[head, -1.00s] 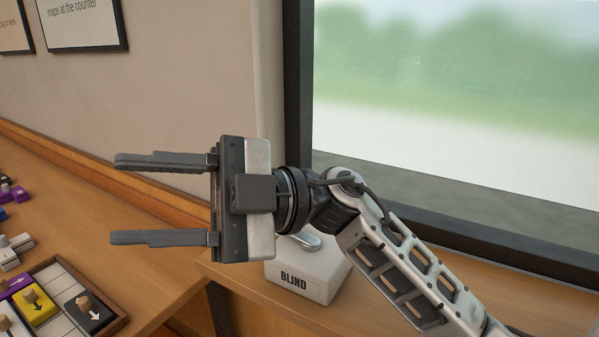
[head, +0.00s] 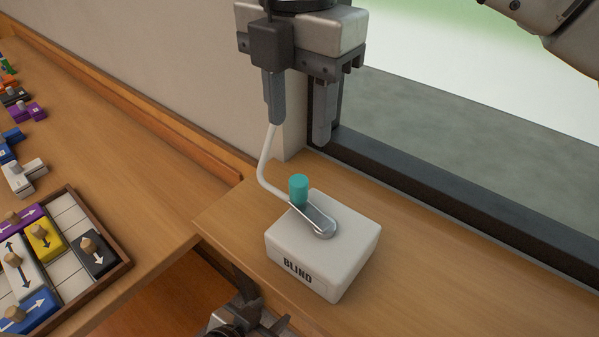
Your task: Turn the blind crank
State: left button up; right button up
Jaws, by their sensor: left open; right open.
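A white box (head: 345,248) labelled BLIND sits on the wooden sill. On its top is a silver crank arm (head: 316,219) with an upright teal knob (head: 299,187) at its far-left end. My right gripper (head: 299,132) points down above and behind the knob, open and apart from it. Its two fingers are spread left and right. My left gripper (head: 246,318) is at the bottom edge, below the box and partly cut off; it is open and its fingertips are hard to make out.
A white cord or tube (head: 264,165) runs from behind the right gripper's left finger to the box. A dark window frame (head: 430,185) stands behind. At left, a wooden tray (head: 122,266) holds arrow-marked blocks. The sill right of the box is clear.

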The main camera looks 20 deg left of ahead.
aim_at(298, 180)
notch_tip(298, 180, down, 11)
jog(key=shift+r+p, duration=0.15)
jog(key=shift+p, duration=0.6)
grip_shut()
